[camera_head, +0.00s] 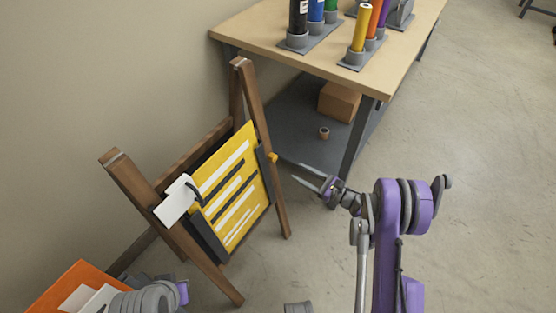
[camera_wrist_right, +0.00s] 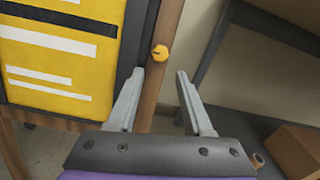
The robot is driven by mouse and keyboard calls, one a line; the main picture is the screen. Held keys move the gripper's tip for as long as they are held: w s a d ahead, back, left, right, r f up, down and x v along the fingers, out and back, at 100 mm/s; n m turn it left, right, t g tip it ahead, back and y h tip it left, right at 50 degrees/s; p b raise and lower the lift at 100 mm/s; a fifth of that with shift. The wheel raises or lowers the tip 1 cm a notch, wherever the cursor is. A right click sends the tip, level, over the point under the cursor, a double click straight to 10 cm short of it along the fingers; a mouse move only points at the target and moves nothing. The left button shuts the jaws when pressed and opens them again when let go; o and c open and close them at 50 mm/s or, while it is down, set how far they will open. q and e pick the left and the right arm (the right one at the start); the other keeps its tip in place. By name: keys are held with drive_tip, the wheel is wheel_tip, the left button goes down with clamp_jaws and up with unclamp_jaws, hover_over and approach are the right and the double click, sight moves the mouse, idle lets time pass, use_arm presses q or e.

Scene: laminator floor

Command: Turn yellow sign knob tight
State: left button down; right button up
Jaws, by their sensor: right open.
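The yellow sign (camera_head: 232,187) hangs in dark side clamps on a wooden easel frame (camera_head: 265,130). Its small yellow knob (camera_head: 273,157) sticks out at the sign's right side, by the easel's right leg. In the right wrist view the knob (camera_wrist_right: 160,53) shows as a faceted yellow head with a dark slot, just beyond the fingertips and nearer the left finger. My right gripper (camera_head: 298,174) is open and empty, a little right of the knob and apart from it; it also shows in the right wrist view (camera_wrist_right: 161,73). Of my left arm only a part shows at the bottom left; its fingers are hidden.
A wooden workbench (camera_head: 240,24) with coloured rolls in holders stands at the back right. Its lower shelf (camera_head: 300,125) holds a cardboard box (camera_head: 339,101) and a small roll (camera_head: 324,133). A white tag (camera_head: 177,199) hangs at the sign's left.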

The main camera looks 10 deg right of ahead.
sight(275, 159)
drive_tip(key=x, duration=0.9)
drive_tip(key=shift+w+a, duration=0.1)
drive_tip(key=shift+w, duration=0.1)
drive_tip(key=shift+c, duration=0.2)
clamp_jaws()
